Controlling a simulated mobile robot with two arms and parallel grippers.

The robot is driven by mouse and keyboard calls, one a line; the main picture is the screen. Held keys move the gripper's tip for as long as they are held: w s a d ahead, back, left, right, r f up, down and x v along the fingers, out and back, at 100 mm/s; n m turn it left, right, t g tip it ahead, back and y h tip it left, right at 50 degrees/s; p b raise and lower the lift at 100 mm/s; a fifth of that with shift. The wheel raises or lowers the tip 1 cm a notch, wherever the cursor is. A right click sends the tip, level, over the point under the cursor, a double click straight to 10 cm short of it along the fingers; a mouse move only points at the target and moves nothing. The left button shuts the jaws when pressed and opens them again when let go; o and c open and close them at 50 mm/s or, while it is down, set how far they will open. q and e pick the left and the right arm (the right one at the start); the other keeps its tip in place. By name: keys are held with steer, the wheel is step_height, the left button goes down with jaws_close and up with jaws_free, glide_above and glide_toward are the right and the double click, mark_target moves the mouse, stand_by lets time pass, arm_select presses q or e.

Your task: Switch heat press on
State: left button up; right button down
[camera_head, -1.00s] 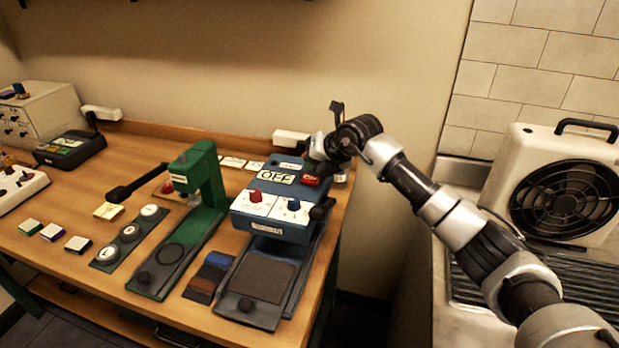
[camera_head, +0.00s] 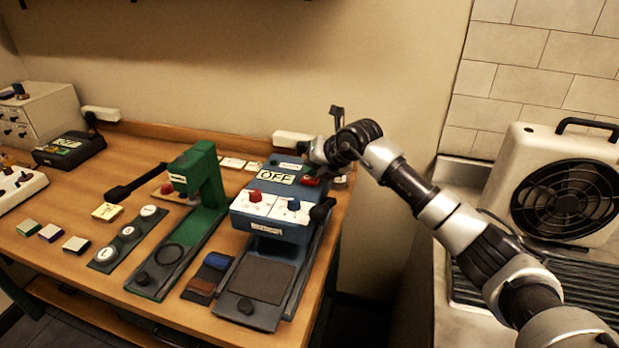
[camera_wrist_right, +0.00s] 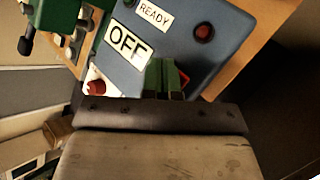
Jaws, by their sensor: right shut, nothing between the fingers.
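The heat press (camera_head: 262,224) is the blue machine at the right end of the wooden table. Its sign (camera_head: 277,176) reads OFF, also in the right wrist view (camera_wrist_right: 128,44). A red switch (camera_head: 311,182) sits right of the sign; in the right wrist view it is mostly hidden behind my fingers. My right gripper (camera_head: 316,160) is shut and empty, its fingertips at the switch. I cannot tell whether they touch it. In the right wrist view the closed fingers (camera_wrist_right: 163,80) point at the press top, below the READY label (camera_wrist_right: 154,15). My left gripper is not in view.
A red lamp (camera_wrist_right: 204,33) is on the press top beside READY. The front panel has a red knob (camera_head: 255,195) and a blue knob (camera_head: 293,204). A green press (camera_head: 198,190) stands left. A fan heater (camera_head: 568,185) stands right. The wall is close behind.

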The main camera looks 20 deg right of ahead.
steer(key=shift+f, duration=0.25)
steer(key=shift+r, duration=0.15)
steer(key=shift+r+p, duration=0.45)
steer(key=shift+r, duration=0.4)
step_height(320, 180, up, 6)
steer(key=p, duration=0.3)
